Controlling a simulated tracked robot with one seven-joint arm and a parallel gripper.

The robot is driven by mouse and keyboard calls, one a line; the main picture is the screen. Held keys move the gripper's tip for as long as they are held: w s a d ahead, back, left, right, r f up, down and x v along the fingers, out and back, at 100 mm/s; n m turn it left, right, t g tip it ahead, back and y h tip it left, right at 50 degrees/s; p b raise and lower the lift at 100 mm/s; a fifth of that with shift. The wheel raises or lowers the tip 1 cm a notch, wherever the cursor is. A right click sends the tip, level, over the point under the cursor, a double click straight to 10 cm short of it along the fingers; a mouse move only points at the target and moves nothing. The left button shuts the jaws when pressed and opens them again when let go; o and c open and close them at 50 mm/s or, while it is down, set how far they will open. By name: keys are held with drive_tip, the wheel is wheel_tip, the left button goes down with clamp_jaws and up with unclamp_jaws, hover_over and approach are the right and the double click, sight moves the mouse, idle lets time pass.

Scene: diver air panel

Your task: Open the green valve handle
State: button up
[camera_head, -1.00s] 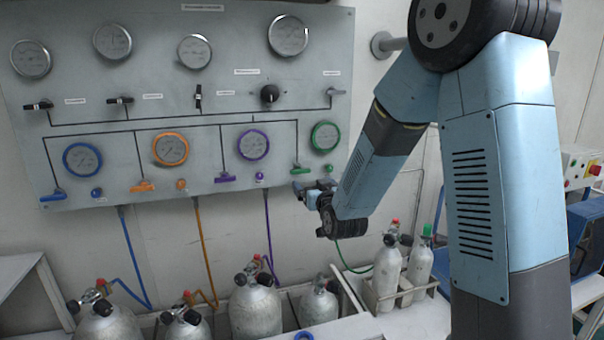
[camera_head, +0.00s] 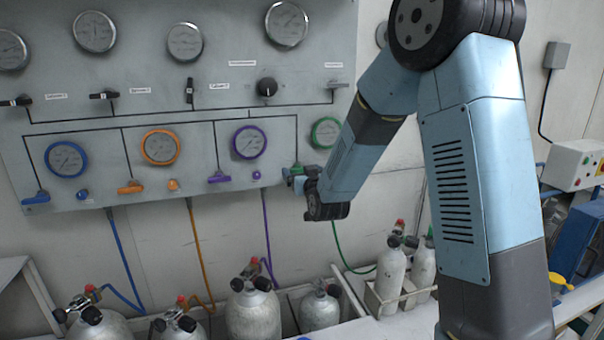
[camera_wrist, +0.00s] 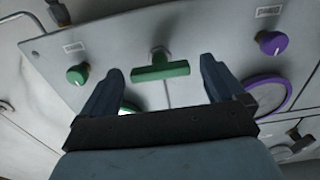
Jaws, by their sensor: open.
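The green valve handle (camera_wrist: 160,66) is a bar on a short stem on the grey panel. In the wrist view it lies crosswise, level between my two fingertips and a little beyond them. My gripper (camera_wrist: 161,75) is open, with one finger on each side of the handle and clear space between. I see no contact. In the head view my gripper (camera_head: 296,172) is at the panel's lower right, over the green handle, which is mostly hidden there. The green-rimmed gauge (camera_head: 325,133) above is partly covered by my arm.
A green knob (camera_wrist: 77,75) and a purple knob (camera_wrist: 272,43) flank the handle. Purple (camera_head: 219,177), orange (camera_head: 130,187) and blue (camera_head: 36,198) valve handles line the panel to the left. Gas cylinders (camera_head: 252,312) stand below, with coloured hoses hanging between.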

drive_tip(key=shift+c, duration=0.4)
drive_tip(key=c, duration=1)
drive_tip(key=shift+o, duration=0.2)
